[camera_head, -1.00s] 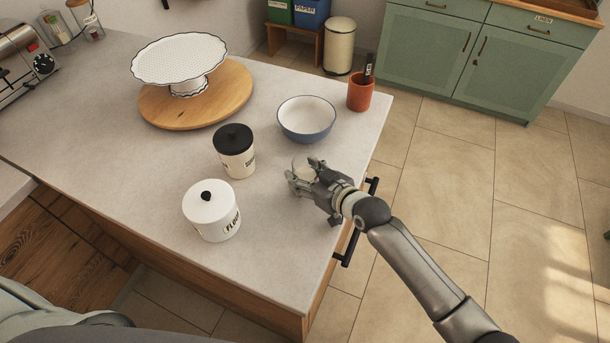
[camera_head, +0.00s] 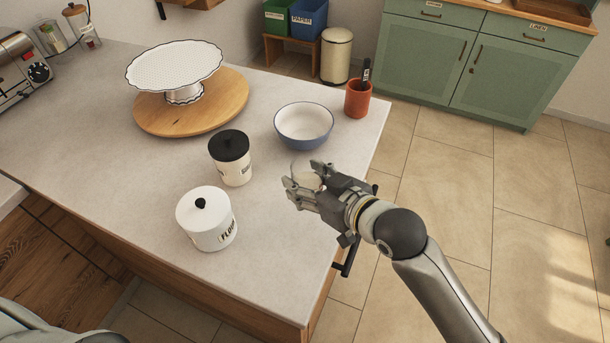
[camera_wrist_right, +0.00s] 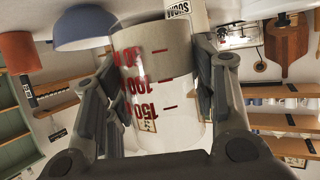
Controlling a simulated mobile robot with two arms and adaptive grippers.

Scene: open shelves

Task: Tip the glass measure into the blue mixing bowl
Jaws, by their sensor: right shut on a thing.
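The blue mixing bowl (camera_head: 304,124), white inside, stands upright on the counter and looks empty. My right gripper (camera_head: 305,180) is shut on the glass measure (camera_head: 303,171), in front of the bowl and apart from it. In the right wrist view the glass measure (camera_wrist_right: 158,88) sits between both fingers (camera_wrist_right: 160,85), with red markings and pale contents at one end. The blue bowl (camera_wrist_right: 92,28) shows beyond it at the upper left. My left gripper is not in view.
A black-lidded canister (camera_head: 231,160) and a white flour canister (camera_head: 207,219) stand left of my right gripper. A terracotta pot (camera_head: 357,100) stands right of the bowl. A cake stand (camera_head: 175,65) on a round wooden board (camera_head: 225,112) is at the back left.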

